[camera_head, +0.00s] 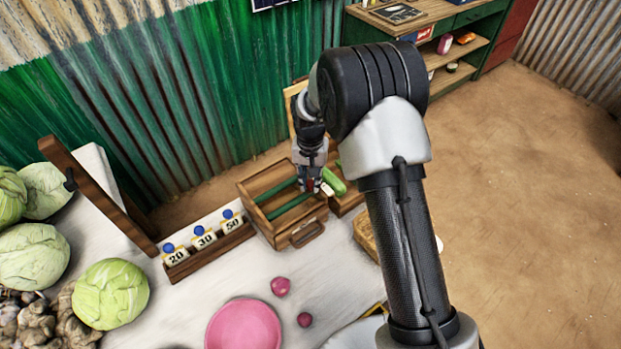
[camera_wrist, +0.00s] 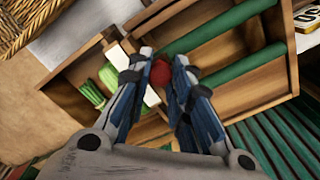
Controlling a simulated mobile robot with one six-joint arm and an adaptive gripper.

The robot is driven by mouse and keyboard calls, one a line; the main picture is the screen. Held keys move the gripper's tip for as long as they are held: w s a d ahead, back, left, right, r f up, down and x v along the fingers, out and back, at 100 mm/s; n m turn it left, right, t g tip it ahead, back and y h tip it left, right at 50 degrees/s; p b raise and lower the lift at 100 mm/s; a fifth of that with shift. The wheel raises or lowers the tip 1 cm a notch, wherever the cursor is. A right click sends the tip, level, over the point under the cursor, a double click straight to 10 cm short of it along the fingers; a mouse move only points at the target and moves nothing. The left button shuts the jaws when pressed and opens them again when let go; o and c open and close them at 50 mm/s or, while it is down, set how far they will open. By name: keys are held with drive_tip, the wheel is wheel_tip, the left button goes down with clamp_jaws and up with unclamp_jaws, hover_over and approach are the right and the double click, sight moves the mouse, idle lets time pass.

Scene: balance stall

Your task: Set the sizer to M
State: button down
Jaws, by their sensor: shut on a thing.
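The sizer appears to be the wooden box (camera_head: 258,184) with green bars across it, standing on the white table by the wall. It also shows in the wrist view (camera_wrist: 293,50), where two green bars (camera_wrist: 228,32) run across it. My gripper (camera_head: 312,187) reaches down at the box's right end. In the wrist view my gripper (camera_wrist: 162,64) is shut on a round red knob (camera_wrist: 160,74) near the end of the bars. The fingers hide part of the knob. No M mark can be read in either view.
A second wooden compartment beside the sizer holds green-and-white vegetables (camera_head: 334,181). Left of the sizer is a wooden rack (camera_head: 240,239) with tags 20, 30 and 50. A pink dish (camera_head: 244,328), pink balls (camera_head: 281,286) and cabbages (camera_head: 110,293) share the table. A wicker basket (camera_head: 366,237) stands right.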

drive_tip(key=shift+w+a, duration=0.1)
drive_tip(key=shift+w, duration=0.15)
drive_tip(key=c, duration=1.4)
unclamp_jaws()
drive_tip(key=shift+s, duration=0.1)
wheel_tip(320, 180, up, 12)
